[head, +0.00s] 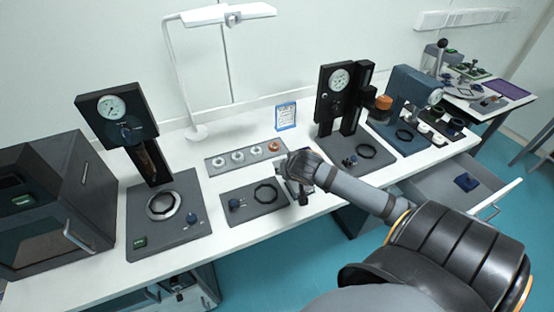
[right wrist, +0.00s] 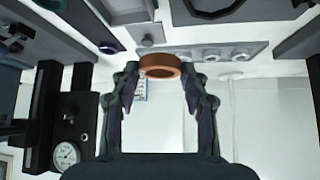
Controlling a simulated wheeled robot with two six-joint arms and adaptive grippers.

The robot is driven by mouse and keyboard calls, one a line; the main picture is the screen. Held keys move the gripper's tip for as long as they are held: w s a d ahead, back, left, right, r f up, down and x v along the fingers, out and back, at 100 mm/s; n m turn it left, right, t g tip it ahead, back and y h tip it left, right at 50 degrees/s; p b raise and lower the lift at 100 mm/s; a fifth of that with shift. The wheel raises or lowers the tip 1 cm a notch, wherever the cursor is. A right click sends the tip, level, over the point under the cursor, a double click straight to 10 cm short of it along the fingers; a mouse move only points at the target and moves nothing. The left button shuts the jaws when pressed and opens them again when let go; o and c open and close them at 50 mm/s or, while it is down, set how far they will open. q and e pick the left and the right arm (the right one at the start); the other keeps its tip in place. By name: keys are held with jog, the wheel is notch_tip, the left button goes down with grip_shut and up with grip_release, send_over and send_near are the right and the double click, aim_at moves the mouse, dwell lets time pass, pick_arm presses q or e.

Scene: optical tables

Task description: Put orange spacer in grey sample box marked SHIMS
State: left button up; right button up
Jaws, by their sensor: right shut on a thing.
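The orange spacer (right wrist: 160,66) is a short ring between the two fingers of my right gripper (right wrist: 161,80) in the right wrist view, and the fingers are shut on it. In the head view my right gripper (head: 287,162) is at the right end of the grey ring tray, where an orange ring (head: 274,147) shows. I cannot tell if the spacer touches the tray or is just above it. I cannot make out a grey sample box or read any SHIMS mark. My left gripper is not in view.
The grey tray (head: 216,168) also holds several white rings. A black gauge stand (head: 325,108) stands to the right, with an orange cylinder (head: 383,102) beside it. An open drawer (head: 437,190) holds a blue item (head: 466,182). A lamp (head: 197,132) and a blue-edged sign (head: 286,116) stand behind.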

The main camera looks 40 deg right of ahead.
jog(key=shift+s+r, duration=0.15)
jog(key=shift+s, duration=0.7)
